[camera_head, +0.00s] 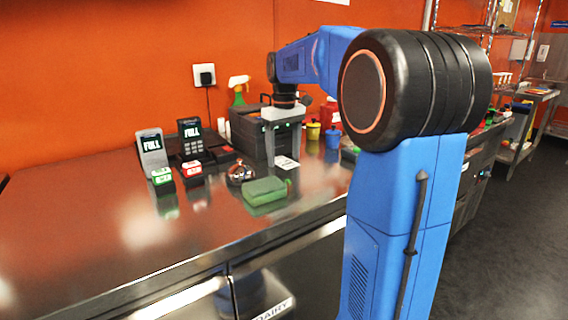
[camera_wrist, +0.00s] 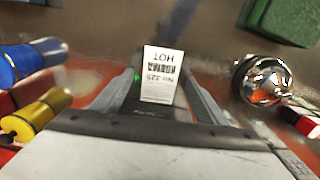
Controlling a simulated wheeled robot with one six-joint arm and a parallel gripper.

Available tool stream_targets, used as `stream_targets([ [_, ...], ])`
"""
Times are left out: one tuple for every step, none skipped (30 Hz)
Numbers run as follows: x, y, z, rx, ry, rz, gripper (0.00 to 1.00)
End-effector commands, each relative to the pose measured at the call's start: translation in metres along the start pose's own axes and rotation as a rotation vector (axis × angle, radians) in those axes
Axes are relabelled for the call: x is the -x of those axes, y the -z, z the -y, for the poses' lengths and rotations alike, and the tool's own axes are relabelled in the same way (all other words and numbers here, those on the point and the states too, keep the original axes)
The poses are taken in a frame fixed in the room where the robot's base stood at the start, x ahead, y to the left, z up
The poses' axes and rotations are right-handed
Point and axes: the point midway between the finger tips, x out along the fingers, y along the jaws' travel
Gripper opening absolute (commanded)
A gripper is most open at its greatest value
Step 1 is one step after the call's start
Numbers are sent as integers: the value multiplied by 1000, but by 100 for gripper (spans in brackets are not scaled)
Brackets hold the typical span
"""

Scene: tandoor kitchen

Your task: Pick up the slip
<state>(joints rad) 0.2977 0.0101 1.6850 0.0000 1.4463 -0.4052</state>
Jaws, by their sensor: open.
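The slip (camera_wrist: 160,75) is a small white paper with "HOT", a number and a barcode-like mark, seen upside down in the wrist view. It lies between the two fingers of my gripper (camera_wrist: 168,88), with space on both sides. A dark body with a small green light shows beside and below the slip; I cannot tell how they join. In the head view the slip (camera_head: 286,162) is low in front of a black box (camera_head: 262,135). My gripper (camera_head: 283,140) points down there, open. Its fingers partly hide the box.
A green block (camera_head: 266,190) and a shiny bell (camera_head: 240,173) stand near the slip on the steel counter (camera_head: 130,235). Yellow (camera_head: 313,130) and blue (camera_head: 333,136) containers stand right of the gripper. Two card terminals (camera_head: 152,148) stand left. The counter's left front is clear.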

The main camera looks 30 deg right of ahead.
Motion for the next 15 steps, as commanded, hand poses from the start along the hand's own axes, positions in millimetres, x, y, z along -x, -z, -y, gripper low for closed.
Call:
stream_targets([
  [0, 0, 0, 0, 0, 0, 67],
  [0, 0, 0, 0, 0, 0, 67],
  [0, 0, 0, 0, 0, 0, 65],
  [0, 0, 0, 0, 0, 0, 58],
  [0, 0, 0, 0, 0, 0, 50],
  [0, 0, 0, 0, 0, 0, 41],
  [0, 0, 0, 0, 0, 0, 34],
  [0, 0, 0, 0, 0, 0, 27],
  [0, 0, 0, 0, 0, 0, 24],
  [0, 0, 0, 0, 0, 0, 23],
  [0, 0, 0, 0, 0, 0, 23],
  [0, 0, 0, 0, 0, 0, 23],
  [0, 0, 0, 0, 0, 0, 23],
  [0, 0, 0, 0, 0, 0, 20],
  [0, 0, 0, 0, 0, 0, 19],
])
